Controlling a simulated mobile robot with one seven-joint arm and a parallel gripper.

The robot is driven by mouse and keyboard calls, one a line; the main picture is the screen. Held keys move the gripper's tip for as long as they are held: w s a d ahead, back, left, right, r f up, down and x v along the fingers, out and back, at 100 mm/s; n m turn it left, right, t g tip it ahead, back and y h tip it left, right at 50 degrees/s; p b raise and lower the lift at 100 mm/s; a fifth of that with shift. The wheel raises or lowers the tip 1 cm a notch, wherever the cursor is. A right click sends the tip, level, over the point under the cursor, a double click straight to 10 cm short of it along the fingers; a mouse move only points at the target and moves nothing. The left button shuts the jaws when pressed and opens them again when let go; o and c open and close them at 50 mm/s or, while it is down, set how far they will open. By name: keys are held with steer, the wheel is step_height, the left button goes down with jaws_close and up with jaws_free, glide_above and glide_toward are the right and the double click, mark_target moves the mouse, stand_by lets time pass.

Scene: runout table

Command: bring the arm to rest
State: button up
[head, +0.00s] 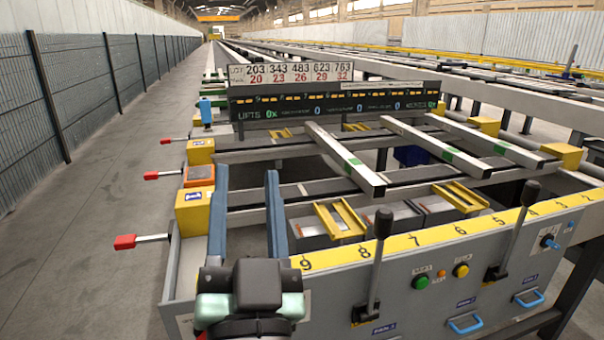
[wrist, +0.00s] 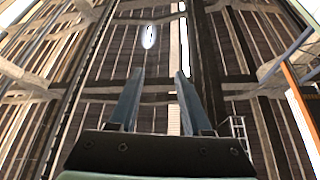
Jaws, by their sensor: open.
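My gripper (head: 247,200) stands at the lower left of the head view, in front of the left end of the runout table (head: 180,292). Its two long blue-grey fingers point up and are well apart, with nothing between them. In the wrist view my gripper (wrist: 154,90) is also open and empty. Behind its fingers only the hall roof shows there, with dark panels, beams and a bright lamp (wrist: 149,37). I cannot tell how far the fingers are from the table parts behind them.
The front panel has two black levers (head: 381,224) (head: 516,229), a green button (head: 420,283) and blue handles (head: 465,324). Red-tipped levers (head: 125,241) stick out at the left. Metal bars (head: 345,160) lie across the table. A mesh fence (head: 80,90) borders the clear floor (head: 90,230) at left.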

steer(key=s+d+r+n+t+h, duration=0.1)
steer(key=s+d+r+t+h, duration=0.2)
steer(key=r, duration=0.7)
steer(key=s+d+r+n+t+h, duration=0.1)
steer(key=s+d+r, duration=0.3)
steer(key=r, duration=0.5)
step_height(320, 180, up, 30)
steer(key=a+p, duration=0.1)
steer(key=p, duration=3)
steer(key=shift+s+a+r+y, duration=0.15)
steer(key=shift+s+a+y, duration=0.15)
steer(key=shift+y, duration=0.1)
